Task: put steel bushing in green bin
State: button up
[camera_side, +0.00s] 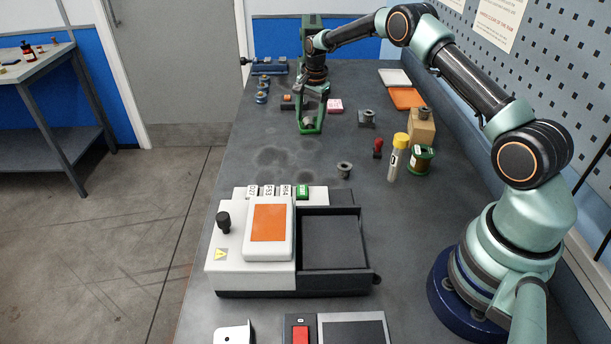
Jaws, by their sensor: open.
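A small grey flanged steel bushing (344,170) stands on the bench, behind the white device. A similar grey ring-shaped part (367,116) sits on a dark block farther back, and another (424,113) is on a wooden block. I cannot tell which one the task means. My gripper (311,118) is open and points down over the far middle of the bench, well behind the nearest bushing. A green frame-like shape (311,129) shows at its fingertips; I cannot tell whether it is a bin or part of the gripper. No other green bin is clear.
A white device (225,265) with a dark open tray (334,240) fills the near bench. A yellow-capped tube (394,165), a red-handled stamp (378,148) and a green spool (422,158) stand at right. Orange (407,98) and white trays (394,77) lie behind. The middle left is clear.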

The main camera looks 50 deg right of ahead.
jog(key=s+a+r+n+t, duration=0.1)
jog(key=s+a+r+n, duration=0.15)
jog(key=r, duration=0.75)
jog(key=s+a+r+n, duration=0.2)
jog(key=s+a+r, duration=0.2)
jog(key=r, duration=0.7)
jog(key=s+a+r+n+t, duration=0.1)
jog(key=s+a+r+n, duration=0.2)
jog(key=s, duration=0.4)
jog(key=s+a+r+n+t, duration=0.1)
jog(key=s+a+n, duration=0.35)
jog(key=s, duration=0.25)
jog(key=s+a+f+n, duration=0.3)
jog(key=s+n, duration=0.1)
jog(key=s, duration=0.4)
jog(key=shift+f+t+y, duration=0.15)
jog(key=shift+t+y, duration=0.15)
jog(key=shift+t, duration=0.1)
